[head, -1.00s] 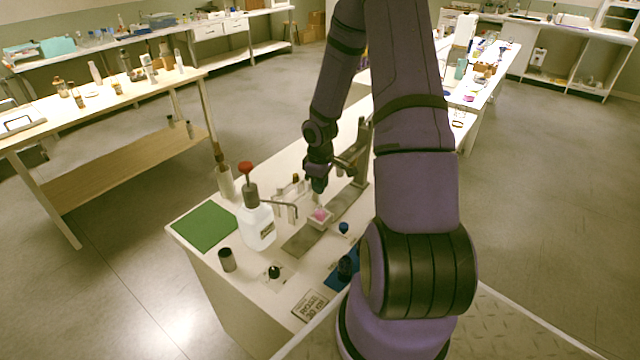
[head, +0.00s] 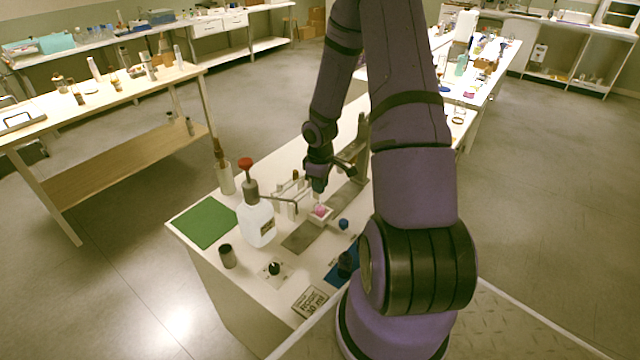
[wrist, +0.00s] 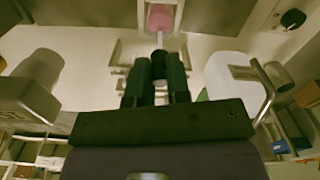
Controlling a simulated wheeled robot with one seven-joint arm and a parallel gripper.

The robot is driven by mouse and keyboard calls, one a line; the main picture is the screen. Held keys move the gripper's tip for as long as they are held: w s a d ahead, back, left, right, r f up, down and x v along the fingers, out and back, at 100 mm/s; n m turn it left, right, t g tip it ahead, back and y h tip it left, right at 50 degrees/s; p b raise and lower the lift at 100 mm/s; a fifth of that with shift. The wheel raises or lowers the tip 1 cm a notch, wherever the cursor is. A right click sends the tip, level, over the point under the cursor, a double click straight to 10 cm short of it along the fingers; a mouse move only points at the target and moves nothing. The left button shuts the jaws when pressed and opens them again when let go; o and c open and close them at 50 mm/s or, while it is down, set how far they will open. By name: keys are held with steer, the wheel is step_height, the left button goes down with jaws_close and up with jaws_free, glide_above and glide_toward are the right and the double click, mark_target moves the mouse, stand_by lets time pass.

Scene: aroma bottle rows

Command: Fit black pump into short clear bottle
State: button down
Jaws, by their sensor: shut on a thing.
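The short clear bottle (head: 320,210) holds pink liquid and sits in a small white holder on the bench. It also shows in the wrist view (wrist: 160,17) at the top middle. My gripper (head: 318,185) is just above it. In the wrist view my gripper (wrist: 158,72) is shut on the black pump (wrist: 158,63), whose dark body shows between the fingers. A pale dip tube (wrist: 159,40) runs from the pump toward the bottle and lines up with it. I cannot tell whether the tube's end is inside the neck.
A large white bottle (head: 256,222) with a red-topped pump and side spout stands left of my gripper. A rack with small vials (head: 291,195) is close behind. A dark cup (head: 227,256), a blue cap (head: 343,224) and a green mat (head: 205,222) are on the bench.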

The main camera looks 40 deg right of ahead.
mark_target(320, 203)
steer(key=shift+f, duration=2.4)
stand_by(1.7)
steer(key=c, duration=0.6)
jaws_free()
steer(key=shift+r, duration=0.1)
steer(key=shift+r, duration=3.45)
